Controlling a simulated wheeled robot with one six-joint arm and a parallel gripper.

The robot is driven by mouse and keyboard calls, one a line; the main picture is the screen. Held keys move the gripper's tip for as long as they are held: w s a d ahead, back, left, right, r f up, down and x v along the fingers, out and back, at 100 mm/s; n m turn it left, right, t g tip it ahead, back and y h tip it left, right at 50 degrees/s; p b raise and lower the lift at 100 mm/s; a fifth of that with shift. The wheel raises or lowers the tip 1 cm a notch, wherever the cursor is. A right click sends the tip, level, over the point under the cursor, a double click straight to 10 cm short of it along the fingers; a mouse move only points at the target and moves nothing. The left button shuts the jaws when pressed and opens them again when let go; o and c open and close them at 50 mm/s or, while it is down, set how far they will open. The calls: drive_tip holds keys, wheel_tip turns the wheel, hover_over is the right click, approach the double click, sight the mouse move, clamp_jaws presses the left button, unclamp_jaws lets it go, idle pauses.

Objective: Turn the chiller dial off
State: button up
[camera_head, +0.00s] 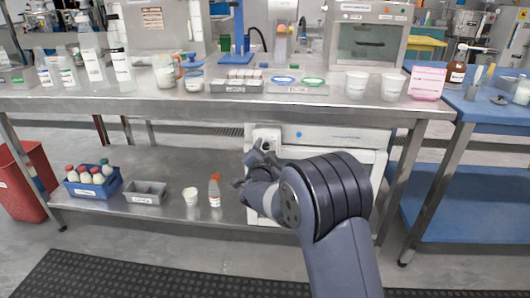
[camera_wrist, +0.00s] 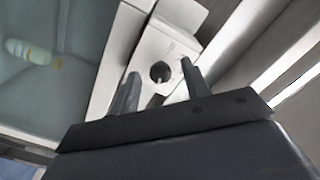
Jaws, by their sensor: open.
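The chiller (camera_head: 330,146) is a white box-like unit under the steel bench, partly hidden behind my arm in the head view. Its dial (camera_wrist: 160,71) is a dark round knob on a pale panel in the wrist view. My gripper (camera_head: 249,166) is in front of the chiller's left side in the head view. In the wrist view my gripper (camera_wrist: 158,78) is open, with one finger at each side of the dial in the picture. I cannot tell whether the fingers touch it. The dial's setting is too small to read.
The steel bench (camera_head: 200,104) overhangs the chiller. On the lower shelf (camera_head: 165,209) stand a blue crate (camera_head: 90,187) of bottles, a grey tray (camera_head: 145,191), a white cup (camera_head: 191,196) and an orange-topped bottle (camera_head: 214,190), close left of my gripper.

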drive_tip(key=shift+c, duration=0.4)
clamp_jaws()
